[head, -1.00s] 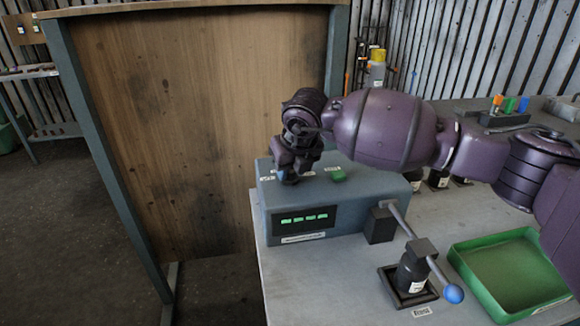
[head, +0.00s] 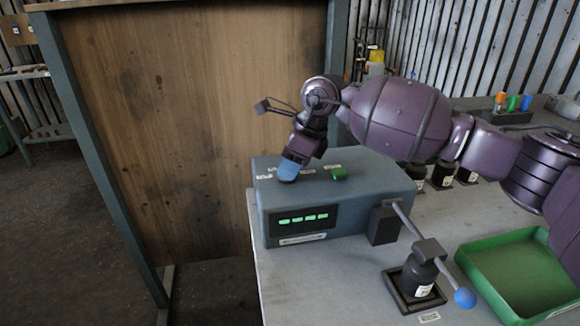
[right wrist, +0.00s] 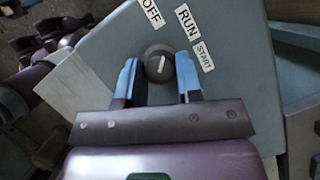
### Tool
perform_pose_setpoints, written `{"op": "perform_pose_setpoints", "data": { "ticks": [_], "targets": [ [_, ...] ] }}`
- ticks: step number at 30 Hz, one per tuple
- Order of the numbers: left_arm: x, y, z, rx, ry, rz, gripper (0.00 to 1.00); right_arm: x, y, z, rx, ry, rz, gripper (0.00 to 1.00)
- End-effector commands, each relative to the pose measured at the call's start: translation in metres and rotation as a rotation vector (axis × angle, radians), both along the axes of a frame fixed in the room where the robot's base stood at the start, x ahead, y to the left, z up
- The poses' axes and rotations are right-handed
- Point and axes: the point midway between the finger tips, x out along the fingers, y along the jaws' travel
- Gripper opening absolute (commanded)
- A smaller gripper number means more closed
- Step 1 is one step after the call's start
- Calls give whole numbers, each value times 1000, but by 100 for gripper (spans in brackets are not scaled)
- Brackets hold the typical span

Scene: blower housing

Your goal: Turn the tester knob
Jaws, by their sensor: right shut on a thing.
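The tester is a grey-blue box (head: 350,222) on the bench with a lit green display (head: 303,218) on its front. Its round dark knob (right wrist: 158,52) with a white pointer line shows in the right wrist view, below the OFF and RUN labels. The pointer runs nearly straight up in that view, between the two labels. My right gripper (head: 289,171) reaches down, tilted, to the box top. In the right wrist view its blue fingers (right wrist: 158,72) are on both sides of the knob, shut on it. The fingers hide the knob in the head view. My left gripper is not in view.
A green button (head: 338,174) is on the box top, right of my gripper. A lever with a blue ball (head: 465,298) stands at the front right, beside a green tray (head: 468,272). A wooden panel (head: 190,120) stands behind and left of the box.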

Motion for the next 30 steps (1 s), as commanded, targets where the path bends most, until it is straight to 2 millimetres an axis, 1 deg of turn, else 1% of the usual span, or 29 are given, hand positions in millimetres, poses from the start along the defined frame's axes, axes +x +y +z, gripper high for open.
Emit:
{"op": "perform_pose_setpoints", "data": {
  "ticks": [1, 5, 9, 15, 24, 30],
  "targets": [
    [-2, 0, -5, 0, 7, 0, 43, 1, 0, -6, 0, 8, 39, 9],
    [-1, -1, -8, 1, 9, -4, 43, 2, 0, -6, -1, 6, 147, 9],
    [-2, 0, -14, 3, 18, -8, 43, 2, 0, -6, -1, 5, 243, 9],
    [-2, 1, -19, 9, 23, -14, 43, 2, 0, -5, -1, 5, 338, 9],
    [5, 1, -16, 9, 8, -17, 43, 2, 0, -2, -2, 2, 397, 9],
    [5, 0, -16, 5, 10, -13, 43, 2, 0, -2, -2, 2, 402, 9]
  ]
}}
